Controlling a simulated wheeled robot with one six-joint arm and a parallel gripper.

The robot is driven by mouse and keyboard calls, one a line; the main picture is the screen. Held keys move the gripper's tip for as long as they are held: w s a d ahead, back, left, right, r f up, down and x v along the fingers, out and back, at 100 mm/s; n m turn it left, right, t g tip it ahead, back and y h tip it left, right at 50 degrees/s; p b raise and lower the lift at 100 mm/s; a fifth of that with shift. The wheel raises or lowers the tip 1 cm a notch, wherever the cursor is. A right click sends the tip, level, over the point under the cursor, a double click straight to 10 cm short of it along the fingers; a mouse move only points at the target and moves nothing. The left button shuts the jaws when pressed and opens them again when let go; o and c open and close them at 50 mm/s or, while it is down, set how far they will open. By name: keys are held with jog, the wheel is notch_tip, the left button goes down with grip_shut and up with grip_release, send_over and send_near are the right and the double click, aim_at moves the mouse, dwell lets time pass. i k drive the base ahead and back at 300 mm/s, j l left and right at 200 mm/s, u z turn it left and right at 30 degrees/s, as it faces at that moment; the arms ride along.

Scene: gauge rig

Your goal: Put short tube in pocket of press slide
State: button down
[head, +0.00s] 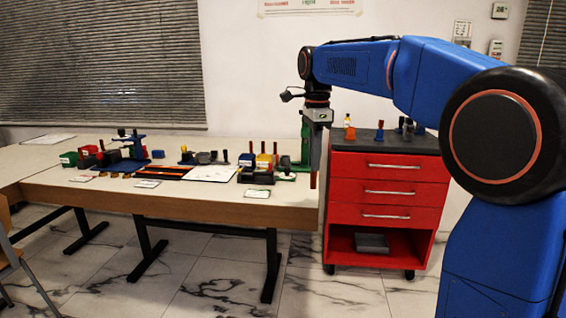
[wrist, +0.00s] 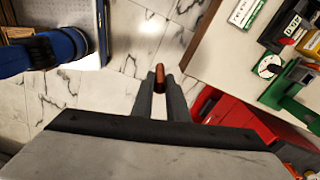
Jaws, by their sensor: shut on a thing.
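My gripper (wrist: 159,84) is shut on a copper-brown short tube (wrist: 159,72), which sticks out past the fingertips. In the head view the tube (head: 313,181) hangs about upright under the gripper, in the air by the right end of the long table. A blue upright fixture on a blue base (head: 135,147) stands far off on the left part of the table; it looks like a press. Its slide and pocket are too small to make out. The wrist view does not show this fixture.
A green stand (wrist: 290,95) with a white dial is at the table's right end, near my gripper. A red drawer cabinet (head: 390,190) stands right of the table with small parts on top. Black blocks with coloured pieces (head: 258,165) sit left of the stand. Floor (wrist: 60,100) lies below the gripper.

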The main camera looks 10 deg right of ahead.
aim_at(285, 165)
jog(key=i, duration=1.5)
